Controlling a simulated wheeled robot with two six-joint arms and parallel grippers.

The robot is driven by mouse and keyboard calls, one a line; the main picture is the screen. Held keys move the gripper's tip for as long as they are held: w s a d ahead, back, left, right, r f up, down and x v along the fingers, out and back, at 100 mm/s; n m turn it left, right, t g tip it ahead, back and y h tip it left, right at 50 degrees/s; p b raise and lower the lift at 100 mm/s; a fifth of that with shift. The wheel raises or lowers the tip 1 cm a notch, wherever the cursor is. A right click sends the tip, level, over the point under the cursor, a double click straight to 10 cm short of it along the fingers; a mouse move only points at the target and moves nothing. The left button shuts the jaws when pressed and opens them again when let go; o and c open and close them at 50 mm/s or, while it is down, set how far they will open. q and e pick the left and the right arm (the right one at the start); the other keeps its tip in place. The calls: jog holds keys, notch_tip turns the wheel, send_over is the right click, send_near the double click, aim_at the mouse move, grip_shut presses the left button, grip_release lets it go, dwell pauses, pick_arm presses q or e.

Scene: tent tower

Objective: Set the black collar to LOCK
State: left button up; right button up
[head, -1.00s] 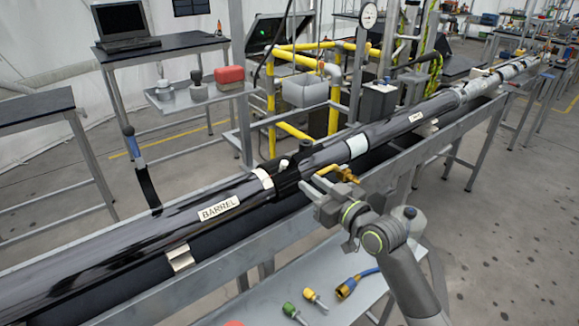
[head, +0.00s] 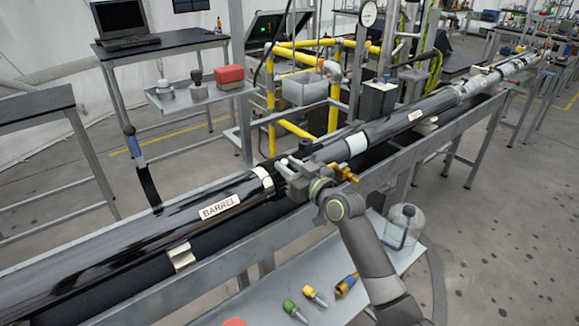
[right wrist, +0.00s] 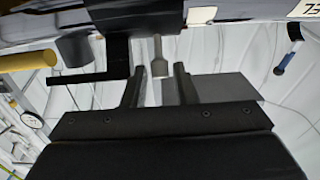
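The black collar (head: 281,187) sits on the long dark barrel (head: 130,235), just right of a cream ring (head: 262,178). My right gripper (head: 285,168) is at the collar and hides much of it in the head view. In the right wrist view the collar (right wrist: 135,15) is a dark block at the top. A short grey peg (right wrist: 158,58) points from it into the gap between the two fingers. The fingers (right wrist: 158,82) stand apart with space on both sides of the peg. No LOCK mark is readable. My left gripper is not in view.
A brass valve (head: 345,173) is close to the right of my gripper. A grey rail (head: 225,248) runs in front of the barrel. A low tray (head: 270,300) below holds green and yellow fittings and a clear jug (head: 404,225). A side shelf (head: 185,103) stands behind.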

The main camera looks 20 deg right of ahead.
grip_shut()
